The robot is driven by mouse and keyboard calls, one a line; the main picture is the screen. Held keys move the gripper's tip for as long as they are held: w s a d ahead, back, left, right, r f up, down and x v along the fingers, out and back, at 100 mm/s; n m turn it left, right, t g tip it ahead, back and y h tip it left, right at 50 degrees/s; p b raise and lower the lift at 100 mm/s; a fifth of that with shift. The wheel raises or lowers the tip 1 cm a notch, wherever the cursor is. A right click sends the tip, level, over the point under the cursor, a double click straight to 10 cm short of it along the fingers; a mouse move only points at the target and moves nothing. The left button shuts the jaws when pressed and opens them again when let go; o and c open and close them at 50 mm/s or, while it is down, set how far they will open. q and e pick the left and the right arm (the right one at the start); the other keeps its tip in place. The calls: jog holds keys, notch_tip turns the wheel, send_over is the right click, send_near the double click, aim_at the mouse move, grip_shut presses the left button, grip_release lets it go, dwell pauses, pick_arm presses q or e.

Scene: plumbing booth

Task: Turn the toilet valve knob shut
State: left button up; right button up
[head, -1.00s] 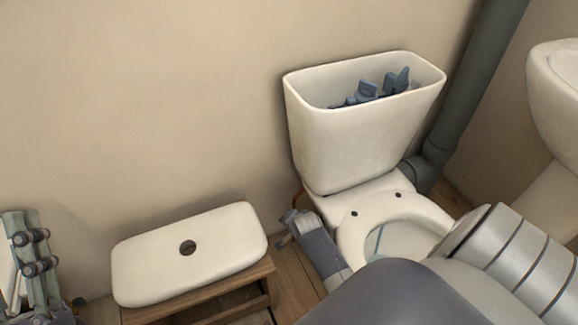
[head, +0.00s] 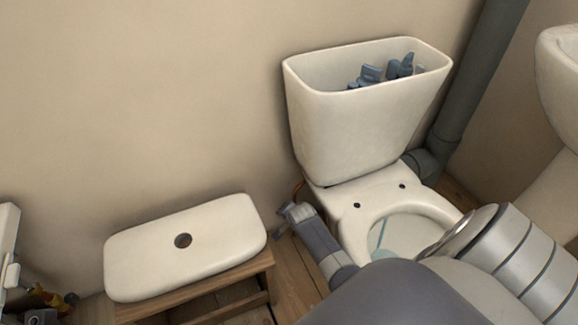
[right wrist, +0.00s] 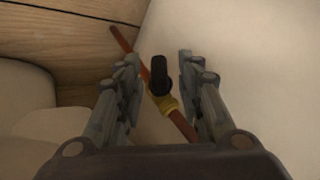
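The valve's black knob (right wrist: 159,76) sits on a brass valve body (right wrist: 166,103) on a copper pipe in the right wrist view. My right gripper (right wrist: 159,72) is open, with one finger on each side of the knob and visible gaps between. In the head view my right gripper (head: 290,212) is low beside the toilet (head: 352,196), at its left side. The knob is hidden there; only a bit of copper pipe (head: 298,188) shows. A pale piece at the left edge, probably my left gripper (head: 8,250), is mostly cut off.
The open cistern (head: 350,130) has blue-grey fittings inside. Its white lid (head: 215,245) lies on a wooden stool (head: 262,280) at left. A grey waste pipe (head: 470,90) and a white basin (head: 560,80) stand at right. An orange and dark object (head: 50,298) is at lower left.

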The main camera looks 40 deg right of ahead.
grip_shut()
jog(key=shift+s+f+t, duration=0.1)
jog(key=shift+t, duration=0.5)
grip_release()
